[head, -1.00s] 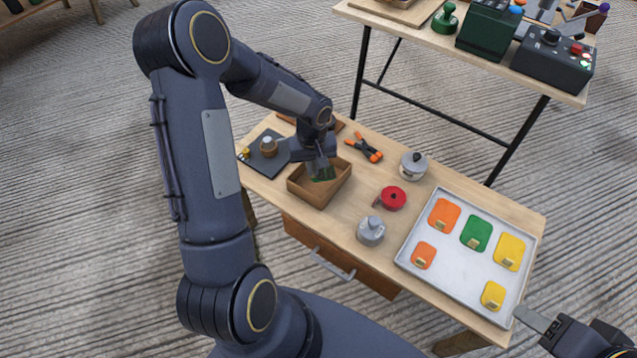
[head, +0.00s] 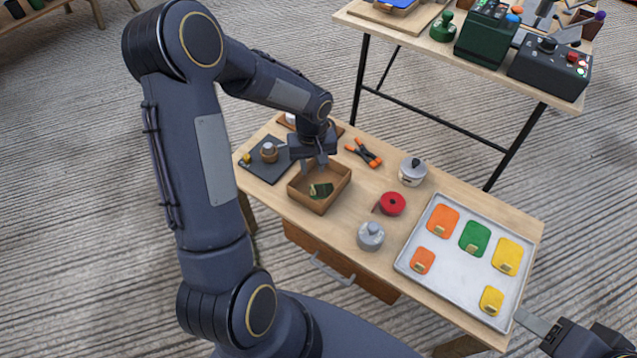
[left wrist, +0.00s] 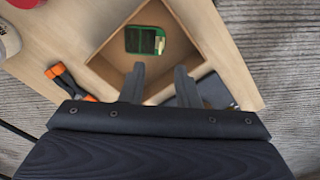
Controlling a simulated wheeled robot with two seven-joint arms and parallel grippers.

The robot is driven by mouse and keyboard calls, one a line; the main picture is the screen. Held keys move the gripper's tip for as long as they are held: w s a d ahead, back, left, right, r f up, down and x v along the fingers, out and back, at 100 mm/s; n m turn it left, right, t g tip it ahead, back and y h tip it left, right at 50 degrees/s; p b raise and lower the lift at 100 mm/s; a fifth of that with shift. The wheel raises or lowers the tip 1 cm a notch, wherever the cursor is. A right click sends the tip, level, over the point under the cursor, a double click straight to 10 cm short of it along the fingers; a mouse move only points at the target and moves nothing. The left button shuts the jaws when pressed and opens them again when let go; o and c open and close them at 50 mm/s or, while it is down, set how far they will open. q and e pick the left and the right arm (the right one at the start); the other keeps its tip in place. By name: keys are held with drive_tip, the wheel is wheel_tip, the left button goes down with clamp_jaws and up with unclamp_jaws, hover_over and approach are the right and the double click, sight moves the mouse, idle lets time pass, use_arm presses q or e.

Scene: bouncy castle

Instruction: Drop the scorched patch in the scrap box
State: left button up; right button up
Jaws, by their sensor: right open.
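The scorched patch (head: 320,190) is green with a dark area and lies inside the wooden scrap box (head: 300,199). The left wrist view shows the patch (left wrist: 145,40) flat on the floor of the box, apart from my fingers. My left gripper (head: 315,163) is above the back part of the box. In the left wrist view its two fingers (left wrist: 160,72) are spread with nothing between them. My right gripper (head: 530,322) is only partly in view at the lower right, by the tray's near corner.
A metal tray (head: 446,272) with orange, green and yellow patches fills the right of the table. A red tape roll (head: 392,204), grey pot (head: 370,236), lidded jar (head: 412,171) and orange-handled clamp (head: 364,153) stand right of the box. A dark mat (head: 265,168) lies left.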

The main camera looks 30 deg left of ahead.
use_arm(q)
drive_tip(key=shift+r+p, duration=0.45)
drive_tip(key=shift+r, duration=1.7)
drive_tip(key=s+d+r+m+t+h, duration=0.2)
drive_tip(key=s+d+r+m+t, duration=0.1)
drive_tip(key=s+r, duration=0.8)
drive_tip(key=s+d+r+m+t+h, duration=0.2)
drive_tip(key=s+d+r+m+t, duration=0.25)
drive_tip(key=s, duration=0.55)
wheel_tip(320, 180, up, 24)
drive_tip(key=d+g+p, duration=0.1)
drive_tip(key=g+p, duration=0.1)
drive_tip(key=p, duration=2.2)
drive_tip(key=shift+d+f+n, duration=0.15)
drive_tip(key=shift+d+n, duration=0.05)
drive_tip(key=shift+n, duration=0.25)
